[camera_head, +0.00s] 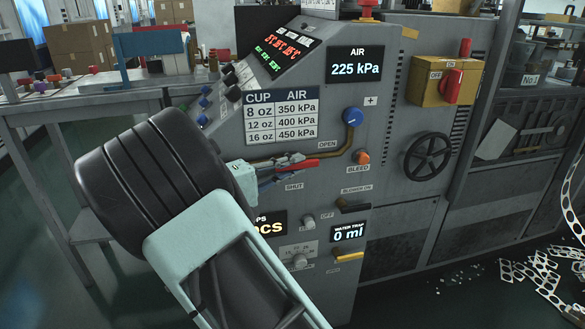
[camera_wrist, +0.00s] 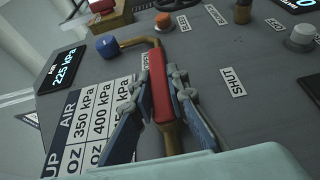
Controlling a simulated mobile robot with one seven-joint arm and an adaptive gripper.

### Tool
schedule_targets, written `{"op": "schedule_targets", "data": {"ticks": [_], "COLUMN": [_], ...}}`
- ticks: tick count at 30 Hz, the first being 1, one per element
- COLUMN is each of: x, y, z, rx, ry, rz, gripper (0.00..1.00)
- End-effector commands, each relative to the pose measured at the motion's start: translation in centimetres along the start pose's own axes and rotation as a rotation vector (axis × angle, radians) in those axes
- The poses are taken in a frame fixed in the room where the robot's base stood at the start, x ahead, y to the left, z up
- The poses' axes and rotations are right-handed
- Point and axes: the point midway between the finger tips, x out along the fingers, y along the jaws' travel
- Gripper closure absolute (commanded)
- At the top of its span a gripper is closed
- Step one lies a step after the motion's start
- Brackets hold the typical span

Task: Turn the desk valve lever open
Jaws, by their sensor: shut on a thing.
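The red valve lever (camera_head: 303,165) is on the grey machine panel, lying between the OPEN label (camera_head: 327,145) above and the SHUT label (camera_head: 294,187) below. A brass pipe (camera_head: 340,150) runs close by it. My gripper (camera_head: 284,168) reaches in from the left, its jaws shut around the lever. In the wrist view the red lever (camera_wrist: 185,103) sits between the two blue-grey fingers, with the SHUT label (camera_wrist: 232,82) to its right. The fingers hide part of the lever and the labels to its left.
A blue knob (camera_head: 353,118) sits above the lever and an orange BLEED knob (camera_head: 362,157) to its right. The AIR display (camera_head: 355,69) reads 225 kPa. The pressure chart (camera_head: 281,116) lists cup sizes. A black handwheel (camera_head: 427,157) stands farther right.

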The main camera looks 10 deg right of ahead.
Motion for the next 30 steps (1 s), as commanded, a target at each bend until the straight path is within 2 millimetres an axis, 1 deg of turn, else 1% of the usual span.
{"op": "schedule_targets", "data": {"ticks": [12, 13, 17, 18, 26, 30], "x": [0.1, 0.1, 0.1, 0.1, 0.0, -1.2], "y": [0.2, 0.2, 0.2, 0.2, 0.1, 0.1], "z": [0.0, 0.0, 0.0, 0.0, 0.0, 0.0], "rx": [-0.003, -0.002, -0.003, -0.003, -0.003, -0.002], "ry": [0.000, 0.000, 0.000, 0.000, 0.000, 0.001], "rz": [0.011, 0.011, 0.010, 0.009, 0.008, 0.007], "gripper": [1.00, 0.84, 0.70, 0.68, 0.68, 0.68]}}
